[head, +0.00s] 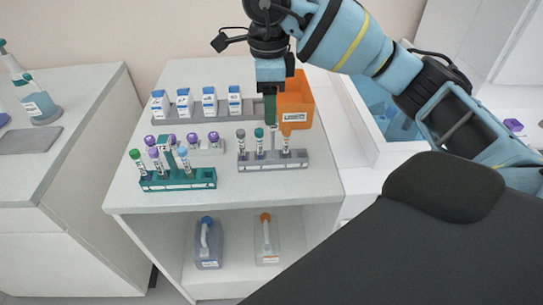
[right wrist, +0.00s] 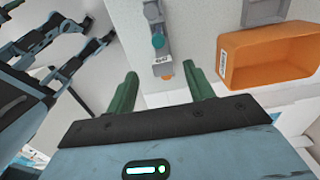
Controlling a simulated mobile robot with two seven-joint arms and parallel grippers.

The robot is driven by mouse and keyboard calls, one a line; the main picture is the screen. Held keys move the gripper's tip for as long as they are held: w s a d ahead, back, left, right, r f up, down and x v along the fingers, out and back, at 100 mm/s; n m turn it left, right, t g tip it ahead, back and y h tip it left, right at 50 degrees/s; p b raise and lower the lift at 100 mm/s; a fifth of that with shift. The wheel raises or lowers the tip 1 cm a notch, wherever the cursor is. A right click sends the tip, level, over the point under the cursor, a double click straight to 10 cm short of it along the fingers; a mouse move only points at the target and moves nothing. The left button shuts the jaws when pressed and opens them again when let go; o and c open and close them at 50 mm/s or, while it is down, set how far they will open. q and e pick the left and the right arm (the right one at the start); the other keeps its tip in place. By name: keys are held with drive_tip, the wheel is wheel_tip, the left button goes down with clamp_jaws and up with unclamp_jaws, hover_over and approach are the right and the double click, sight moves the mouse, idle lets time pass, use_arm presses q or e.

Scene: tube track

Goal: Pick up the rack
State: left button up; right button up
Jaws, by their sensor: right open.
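A grey rack (head: 285,162) stands on the white bench top, with a few capped tubes and an upright handle in its middle. Part of it also shows in the right wrist view (right wrist: 163,65), beyond the fingers. A green rack (head: 185,183) with several capped tubes stands at the front left of the bench. My right gripper (head: 270,118) points down above the grey rack, close to its handle; I cannot tell whether they touch. In the right wrist view its green fingers (right wrist: 160,85) are apart, with nothing held between them. My left gripper is not in view.
An orange bin (head: 297,103) stands right behind the grey rack. A grey holder with several white-and-blue boxes (head: 209,100) is at the back left. A low rack of purple-capped tubes (head: 205,148) sits between. Two jugs (head: 208,245) (head: 266,243) stand on the shelf below.

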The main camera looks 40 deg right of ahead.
sight(272, 128)
wheel_tip(272, 128, down, 2)
drive_tip(key=shift+w, duration=0.1)
drive_tip(key=shift+f, duration=0.1)
drive_tip(key=f, duration=0.4)
drive_tip(key=shift+s+d, duration=0.2)
drive_tip(key=shift+d, duration=0.2)
drive_tip(key=shift+f, duration=0.4)
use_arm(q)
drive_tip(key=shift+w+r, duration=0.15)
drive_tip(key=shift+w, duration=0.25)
use_arm(e)
drive_tip(key=shift+c, duration=0.2)
clamp_jaws()
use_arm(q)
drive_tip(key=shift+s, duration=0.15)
use_arm(e)
drive_tip(key=shift+r, duration=0.2)
